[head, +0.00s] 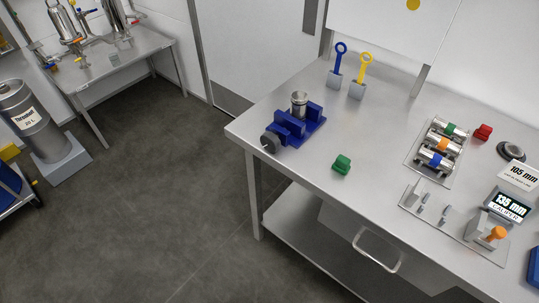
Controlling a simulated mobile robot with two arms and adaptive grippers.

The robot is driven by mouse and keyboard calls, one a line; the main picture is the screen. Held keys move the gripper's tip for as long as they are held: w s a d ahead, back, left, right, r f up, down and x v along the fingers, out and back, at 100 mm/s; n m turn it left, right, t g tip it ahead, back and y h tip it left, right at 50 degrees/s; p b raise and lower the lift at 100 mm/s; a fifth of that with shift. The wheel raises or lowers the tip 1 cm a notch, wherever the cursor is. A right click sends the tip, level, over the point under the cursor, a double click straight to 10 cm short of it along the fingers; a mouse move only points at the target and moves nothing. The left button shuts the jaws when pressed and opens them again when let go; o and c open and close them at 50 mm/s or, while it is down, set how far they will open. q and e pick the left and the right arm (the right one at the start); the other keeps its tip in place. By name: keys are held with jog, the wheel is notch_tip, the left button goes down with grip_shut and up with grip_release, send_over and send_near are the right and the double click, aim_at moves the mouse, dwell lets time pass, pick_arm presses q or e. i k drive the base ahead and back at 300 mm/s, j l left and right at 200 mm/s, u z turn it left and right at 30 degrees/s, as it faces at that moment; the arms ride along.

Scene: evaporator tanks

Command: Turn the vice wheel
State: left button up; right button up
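A blue vice (297,124) stands near the left corner of the steel workbench. Its dark grey round wheel (270,143) faces the front left, close to the bench's edge. A shiny metal cylinder (299,103) stands upright at the vice's jaws; I cannot tell whether the jaws grip it. Neither of my grippers shows in the head view, and nothing touches the wheel.
A green block (341,164) lies on the workbench (300,185) right of the vice. Blue (340,52) and yellow (364,65) ring-topped tools stand behind. A rack of cylinders (434,150) and a caliper display (507,207) are at right.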

aim_at(271, 143)
jog(key=z, duration=3.1)
jog(key=k+j+z, duration=0.2)
jog(key=z, duration=0.15)
jog(key=k+j+z, duration=0.2)
jog(key=z, duration=0.15)
jog(key=k+j+z, duration=0.3)
jog(key=i+l, duration=0.05)
